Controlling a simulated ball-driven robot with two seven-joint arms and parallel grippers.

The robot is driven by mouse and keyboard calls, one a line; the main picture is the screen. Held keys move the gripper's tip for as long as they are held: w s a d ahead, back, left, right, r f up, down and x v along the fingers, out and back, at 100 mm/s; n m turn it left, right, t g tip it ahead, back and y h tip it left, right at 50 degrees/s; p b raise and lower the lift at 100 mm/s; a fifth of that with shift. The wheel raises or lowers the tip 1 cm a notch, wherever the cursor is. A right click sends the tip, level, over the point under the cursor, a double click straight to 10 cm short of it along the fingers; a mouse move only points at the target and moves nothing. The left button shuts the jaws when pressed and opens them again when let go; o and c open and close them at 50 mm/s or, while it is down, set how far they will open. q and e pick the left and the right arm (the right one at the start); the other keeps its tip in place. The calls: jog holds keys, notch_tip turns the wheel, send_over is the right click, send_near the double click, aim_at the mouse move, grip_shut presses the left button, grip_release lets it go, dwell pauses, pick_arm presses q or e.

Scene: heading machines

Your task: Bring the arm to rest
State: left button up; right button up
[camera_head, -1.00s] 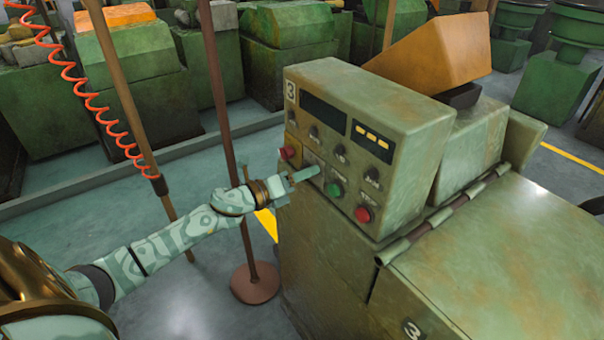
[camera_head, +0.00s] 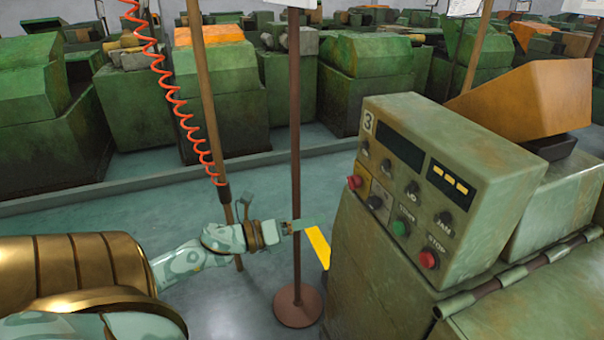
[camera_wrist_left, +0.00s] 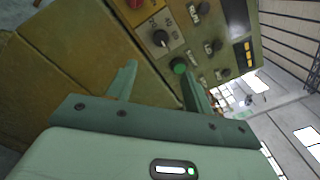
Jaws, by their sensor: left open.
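My left arm (camera_head: 185,262) reaches in from the left in the head view. Its gripper (camera_head: 312,222) is in the air left of the control box (camera_head: 448,145) of machine 3, in front of a thin brown post. In the left wrist view the two fingers of my left gripper (camera_wrist_left: 160,82) stand apart with nothing between them. The panel with its green button (camera_wrist_left: 180,66) and black selector knob (camera_wrist_left: 160,38) lies beyond them. No contact with the panel shows. My right gripper is not in view.
The brown post on a round base (camera_head: 298,306) stands close to the gripper. A red coiled hose (camera_head: 172,95) hangs by another pole to the left. The panel carries a lower red button (camera_head: 428,260) and an upper red one (camera_head: 354,182). Green machines line the back.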

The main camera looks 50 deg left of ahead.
pick_arm(q)
jog(key=shift+s+a, duration=0.25)
jog(key=shift+s, duration=0.4)
